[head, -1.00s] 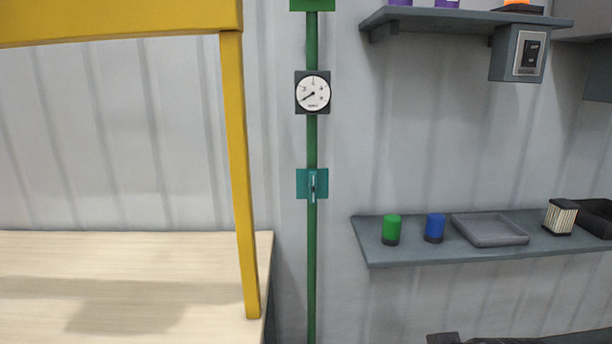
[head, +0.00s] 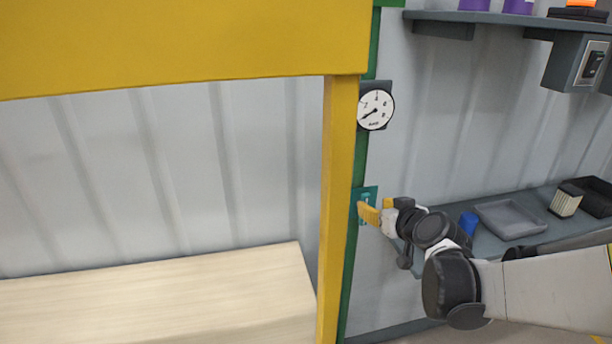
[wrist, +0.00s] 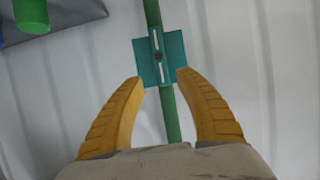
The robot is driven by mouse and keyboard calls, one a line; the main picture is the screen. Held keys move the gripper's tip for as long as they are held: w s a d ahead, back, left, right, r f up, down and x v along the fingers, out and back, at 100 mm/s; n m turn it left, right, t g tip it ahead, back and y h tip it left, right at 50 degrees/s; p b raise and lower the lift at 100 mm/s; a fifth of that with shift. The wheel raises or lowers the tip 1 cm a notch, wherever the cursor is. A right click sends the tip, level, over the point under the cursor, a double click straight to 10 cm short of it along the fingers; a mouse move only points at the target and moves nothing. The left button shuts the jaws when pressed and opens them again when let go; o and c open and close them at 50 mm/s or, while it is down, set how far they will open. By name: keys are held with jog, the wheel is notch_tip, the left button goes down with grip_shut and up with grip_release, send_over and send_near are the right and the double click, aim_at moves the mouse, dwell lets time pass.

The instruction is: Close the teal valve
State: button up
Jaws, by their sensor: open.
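The teal valve (wrist: 160,58) is a small teal block on a vertical green pipe (wrist: 170,115), with a slim lighter handle lying along the pipe. In the head view the valve (head: 368,194) is partly hidden behind my gripper and sits just right of a yellow post. My gripper (head: 373,208) is open and empty in front of it. In the wrist view my gripper's yellow fingers (wrist: 162,78) are spread on either side of the pipe, their tips near the valve's lower corners. I cannot tell whether they touch it.
A yellow frame (head: 337,220) stands left of the pipe, close to my gripper. A round gauge (head: 375,109) is above the valve. A grey shelf (head: 490,240) at right holds a blue cylinder (head: 468,223) and a tray (head: 510,219). A pale wooden table (head: 150,300) is at left.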

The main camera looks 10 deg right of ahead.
aim_at(367, 203)
jog(key=b+x, duration=0.1)
jog(key=x, duration=0.4)
jog(key=shift+w+a+f, duration=0.1)
jog(key=shift+w, duration=0.3)
jog(key=shift+s, duration=0.1)
grip_shut()
